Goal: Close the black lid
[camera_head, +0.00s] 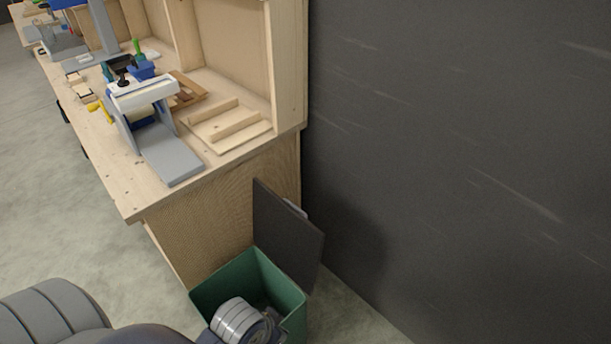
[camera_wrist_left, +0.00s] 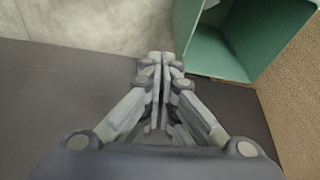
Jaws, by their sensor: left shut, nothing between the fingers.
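The black lid (camera_head: 285,236) stands open and upright at the back edge of the green bin (camera_head: 213,283), beside the dark wall. The bin is open at the top, and its green inside shows in the left wrist view (camera_wrist_left: 224,52). My left arm comes in from the lower left, and its wrist is over the bin. The fingers are hidden in the head view. In the left wrist view my left gripper (camera_wrist_left: 162,62) is shut and empty, in front of a dark flat surface that appears to be the lid. Contact cannot be told. My right gripper is not in view.
A wooden workbench (camera_head: 170,190) stands right behind the bin. It holds a grey and white device (camera_head: 150,115) and wooden frame parts (camera_head: 228,125). A dark wall (camera_head: 460,150) rises at the right. The concrete floor (camera_head: 60,190) is clear at the left.

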